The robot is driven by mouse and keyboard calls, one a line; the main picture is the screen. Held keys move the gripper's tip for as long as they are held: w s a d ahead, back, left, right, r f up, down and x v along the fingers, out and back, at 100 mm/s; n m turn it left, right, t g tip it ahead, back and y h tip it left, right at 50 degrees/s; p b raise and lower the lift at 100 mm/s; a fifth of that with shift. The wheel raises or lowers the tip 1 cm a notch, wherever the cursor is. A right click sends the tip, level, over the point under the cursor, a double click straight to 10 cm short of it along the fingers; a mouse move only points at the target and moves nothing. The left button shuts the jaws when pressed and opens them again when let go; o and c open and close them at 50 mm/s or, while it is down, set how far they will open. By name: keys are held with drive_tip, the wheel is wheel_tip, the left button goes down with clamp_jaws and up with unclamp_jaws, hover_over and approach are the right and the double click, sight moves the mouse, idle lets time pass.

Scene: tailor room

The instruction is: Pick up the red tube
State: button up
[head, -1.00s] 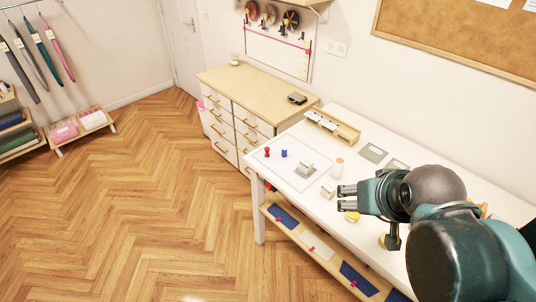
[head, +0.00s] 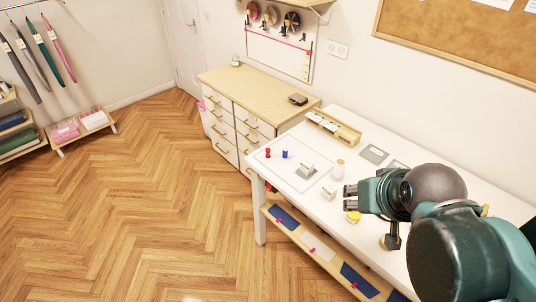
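The small red tube (head: 268,153) stands upright on the white table (head: 290,144), near its far left end. A similar blue tube (head: 285,154) stands just to its right. My gripper (head: 346,197) is above the table, well to the right of the red tube and nearer the camera, pointing left. Its fingers are small in the view; a gap shows between them and nothing is seen held. Nothing hides the red tube.
A wooden tray (head: 333,127) lies along the back. A drawer cabinet (head: 245,90) adjoins the table's far end.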

drive_tip(key=w+a+r+m+g, duration=0.1)
drive_tip(key=w+a+r+m, duration=0.15)
drive_tip(key=w, duration=0.45)
drive_tip(key=w+a+r+m+g, duration=0.1)
drive_tip(key=w+r+m, duration=0.15)
drive_tip(key=w, duration=0.55)
drive_tip(key=m+g+b, duration=0.2)
drive_tip(key=m+g, duration=0.3)
drive_tip(key=m, duration=0.9)
hover_over(268, 149)
drive_tip(key=f, duration=3)
drive_tip(key=shift+s+d, duration=0.15)
drive_tip(key=shift+d, duration=0.05)
drive_tip(key=shift+a+f+m, duration=0.2)
drive_tip(key=shift+f+m, duration=0.1)
drive_tip(key=shift+f, duration=0.2)
